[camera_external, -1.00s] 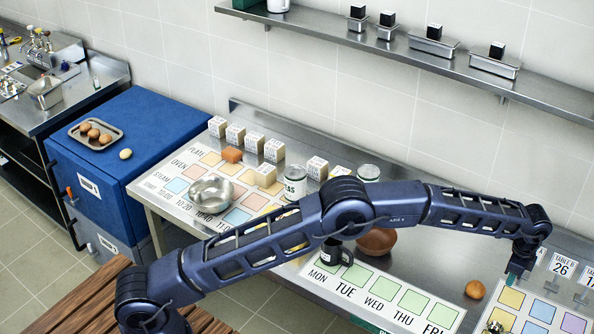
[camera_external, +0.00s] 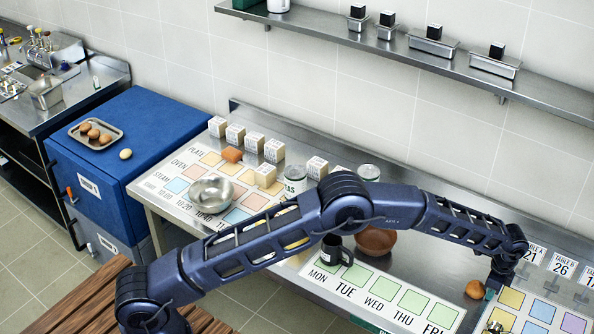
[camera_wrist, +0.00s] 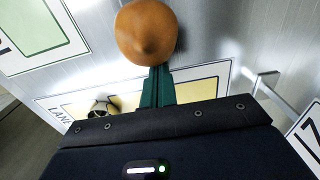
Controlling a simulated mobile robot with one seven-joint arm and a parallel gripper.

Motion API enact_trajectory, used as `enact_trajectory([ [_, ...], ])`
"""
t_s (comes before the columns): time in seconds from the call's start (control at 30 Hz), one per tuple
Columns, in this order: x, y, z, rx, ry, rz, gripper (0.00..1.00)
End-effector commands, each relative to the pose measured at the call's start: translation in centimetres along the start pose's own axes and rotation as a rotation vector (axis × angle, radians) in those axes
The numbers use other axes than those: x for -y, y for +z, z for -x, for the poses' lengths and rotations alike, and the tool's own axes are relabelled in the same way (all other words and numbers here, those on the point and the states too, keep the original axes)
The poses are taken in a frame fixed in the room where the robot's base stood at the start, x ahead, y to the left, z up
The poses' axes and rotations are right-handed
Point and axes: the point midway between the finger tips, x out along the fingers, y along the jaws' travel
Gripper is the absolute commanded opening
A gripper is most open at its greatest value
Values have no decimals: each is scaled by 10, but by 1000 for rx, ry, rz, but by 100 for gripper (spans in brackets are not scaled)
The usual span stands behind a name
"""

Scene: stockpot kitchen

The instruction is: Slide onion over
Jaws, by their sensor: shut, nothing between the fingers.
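The onion (camera_external: 474,289) is a round orange-brown thing on the steel counter, between the weekday mat and the coloured-square mat at the right. It also shows large at the top of the wrist view (camera_wrist: 146,30). My gripper (camera_external: 489,293) is low at the onion's right side, with its dark green fingers shut and empty. In the wrist view the closed fingertips (camera_wrist: 154,72) meet the onion's lower edge. They look touching or nearly so; the exact contact is hidden.
The weekday mat (camera_external: 384,300) with green squares lies left of the onion, with bare steel between. The coloured-square mat (camera_external: 522,325) is at the right, with a small metallic item (camera_external: 495,328) at its front. A brown bowl (camera_external: 376,243) and a dark mug (camera_external: 333,251) stand farther left.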

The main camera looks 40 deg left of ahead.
Motion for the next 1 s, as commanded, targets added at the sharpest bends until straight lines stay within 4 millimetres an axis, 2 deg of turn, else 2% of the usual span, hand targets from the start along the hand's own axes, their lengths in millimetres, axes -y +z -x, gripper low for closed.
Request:
enact_trajectory([
  [0.4,0,3,0,0,0,0,0],
  [0.53,1,13,1,1,0,2,0],
  [0.77,1,59,2,1,1,2,0],
  [1.0,1,119,1,1,1,2,0],
])
